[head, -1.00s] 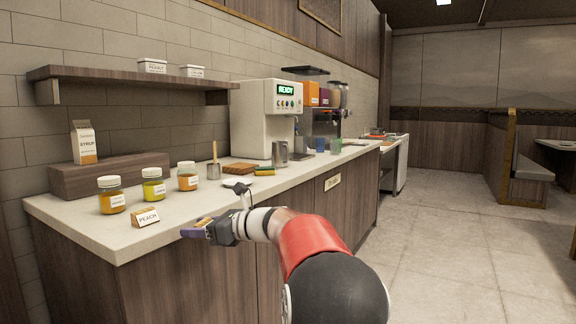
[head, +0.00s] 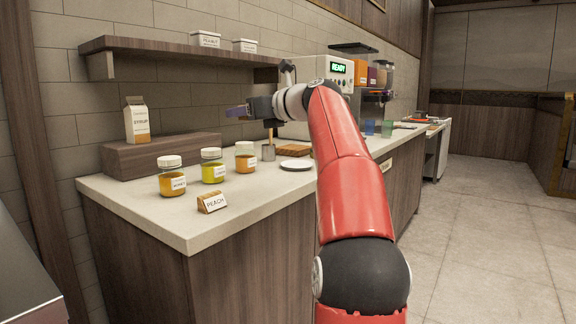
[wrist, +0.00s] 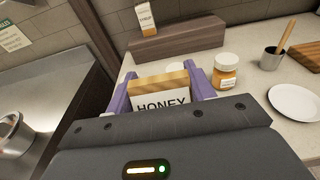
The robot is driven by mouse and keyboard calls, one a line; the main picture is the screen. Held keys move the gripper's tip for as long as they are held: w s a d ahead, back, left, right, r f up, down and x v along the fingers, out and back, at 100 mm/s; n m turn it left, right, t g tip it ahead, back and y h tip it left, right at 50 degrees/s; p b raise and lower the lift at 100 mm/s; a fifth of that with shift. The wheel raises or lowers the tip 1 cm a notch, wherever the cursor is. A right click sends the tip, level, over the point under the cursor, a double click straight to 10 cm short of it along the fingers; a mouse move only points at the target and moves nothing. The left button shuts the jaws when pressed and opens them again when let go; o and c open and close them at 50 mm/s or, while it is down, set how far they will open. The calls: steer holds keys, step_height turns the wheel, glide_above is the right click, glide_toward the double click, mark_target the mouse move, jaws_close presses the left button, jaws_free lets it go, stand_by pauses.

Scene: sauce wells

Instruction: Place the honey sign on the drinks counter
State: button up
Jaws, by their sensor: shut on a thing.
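My gripper (head: 236,112) is raised above the counter, in front of the wall and below the shelf's right end. In the wrist view its purple fingers are shut on the honey sign (wrist: 163,97), a small wooden block with a white face reading HONEY. The sign is hard to make out in the head view. The drinks counter (head: 150,212) has a pale top and wooden front. On it stand a jar of dark amber (head: 172,184), a yellow jar (head: 213,172) and an orange jar (head: 245,163). A PEACH sign (head: 212,202) stands near the front edge.
A wooden riser (head: 160,155) with a syrup carton (head: 136,122) stands at the back. A white plate (head: 297,164), a cup with a stick (head: 268,152) and a wooden board (head: 293,150) lie to the right. A wall shelf (head: 170,50) hangs above. The front-left countertop is clear.

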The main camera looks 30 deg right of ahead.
mark_target(249, 196)
step_height(249, 196, down, 18)
steer(key=b, duration=0.7)
steer(key=shift+r+b, duration=0.2)
steer(key=shift+b, duration=0.2)
steer(key=shift+f+b, duration=0.35)
steer(key=shift+f, duration=0.3)
steer(key=o, duration=1)
steer(key=shift+r, duration=0.3)
steer(key=v, duration=1.2)
steer(key=shift+r, duration=0.3)
steer(key=shift+s, duration=0.1)
